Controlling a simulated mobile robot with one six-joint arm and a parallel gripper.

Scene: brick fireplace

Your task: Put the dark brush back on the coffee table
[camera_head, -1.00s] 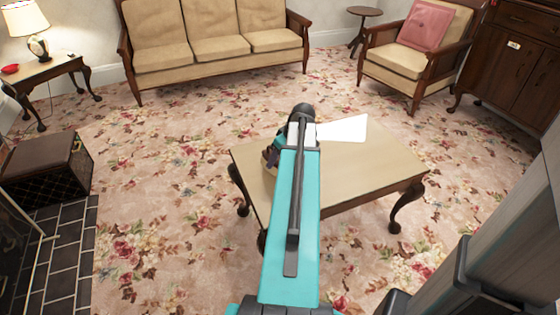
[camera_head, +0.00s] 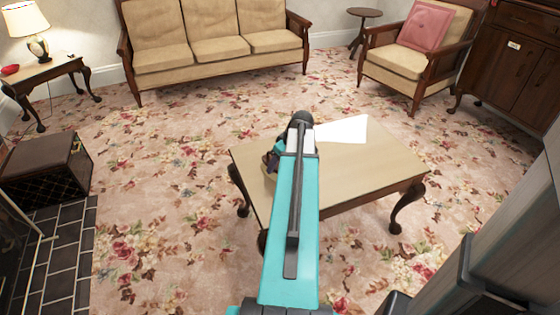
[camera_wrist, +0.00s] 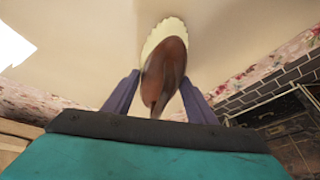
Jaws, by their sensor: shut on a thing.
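The dark brush (camera_wrist: 165,75) is reddish brown with a cream bristle edge and sits between the two purple-grey fingers of my gripper (camera_wrist: 159,77) in the wrist view. My gripper is shut on it. The coffee table (camera_head: 370,165) has a pale tan top and dark curved legs. In the wrist view the pale table top (camera_wrist: 90,35) lies behind the brush; I cannot tell whether the brush touches it. In the head view my gripper (camera_head: 270,161) is by the table's left edge, partly behind my arm, and the brush cannot be made out there.
A white sheet (camera_head: 345,129) lies on the table's back part. A sofa (camera_head: 215,40) and an armchair (camera_head: 410,50) stand behind. A dark box (camera_head: 45,170) and black hearth tiles (camera_head: 60,240) are at left. Floral carpet (camera_head: 165,190) lies clear left of the table.

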